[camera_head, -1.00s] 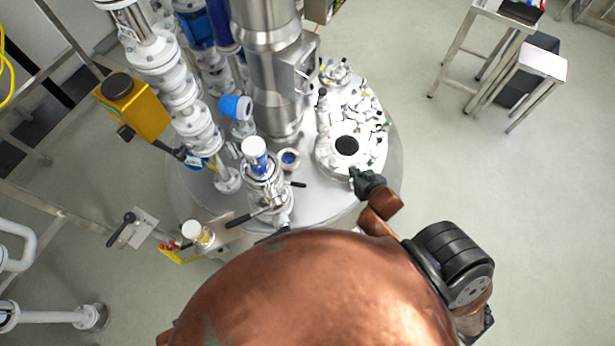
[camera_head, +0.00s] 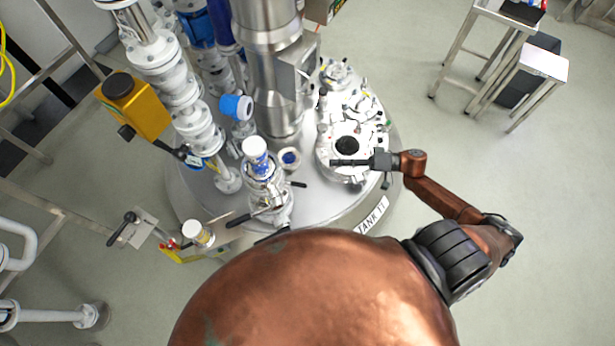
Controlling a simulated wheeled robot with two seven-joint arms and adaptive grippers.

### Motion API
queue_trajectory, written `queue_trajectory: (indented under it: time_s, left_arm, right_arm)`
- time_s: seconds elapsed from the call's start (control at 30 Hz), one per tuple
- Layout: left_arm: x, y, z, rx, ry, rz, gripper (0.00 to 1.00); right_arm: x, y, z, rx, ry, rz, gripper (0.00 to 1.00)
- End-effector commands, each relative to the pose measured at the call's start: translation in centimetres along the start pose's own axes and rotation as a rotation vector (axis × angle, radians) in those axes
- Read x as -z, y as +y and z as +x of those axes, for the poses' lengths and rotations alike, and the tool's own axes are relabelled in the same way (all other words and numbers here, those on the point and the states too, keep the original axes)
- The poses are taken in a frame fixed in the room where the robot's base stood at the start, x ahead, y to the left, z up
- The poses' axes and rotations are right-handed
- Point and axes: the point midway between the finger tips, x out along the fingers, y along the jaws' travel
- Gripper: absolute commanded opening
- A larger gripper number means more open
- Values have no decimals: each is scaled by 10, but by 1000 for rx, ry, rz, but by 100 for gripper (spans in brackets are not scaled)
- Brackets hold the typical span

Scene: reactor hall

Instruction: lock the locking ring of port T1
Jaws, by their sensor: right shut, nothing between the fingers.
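A round white port (camera_head: 325,152) with a dark round opening stands at the right side of the tank lid, with clamps and small fittings around its rim. No T1 label can be read, so I cannot tell for sure that this is port T1 or which part is its locking ring. My right gripper (camera_head: 334,162) is shut and empty, pointing left across the near side of the port, just below the dark opening. It hides part of the port's near face. I cannot tell whether it touches the port. My left gripper is not in view.
The round steel tank lid (camera_head: 318,212) carries a tall steel column (camera_head: 272,85), white piping (camera_head: 180,90) and a blue-capped fitting (camera_head: 256,155) left of the port. A "TANK T1" sign (camera_head: 372,215) hangs at its edge. Open floor lies to the right.

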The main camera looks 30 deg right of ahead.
Motion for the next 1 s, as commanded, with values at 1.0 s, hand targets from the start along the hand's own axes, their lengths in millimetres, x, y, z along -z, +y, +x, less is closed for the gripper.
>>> queue_trajectory:
  time_s: [1.0]
  left_arm:
    - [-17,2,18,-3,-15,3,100]
  right_arm:
    - [-46,-7,101,23,-45,43,0]
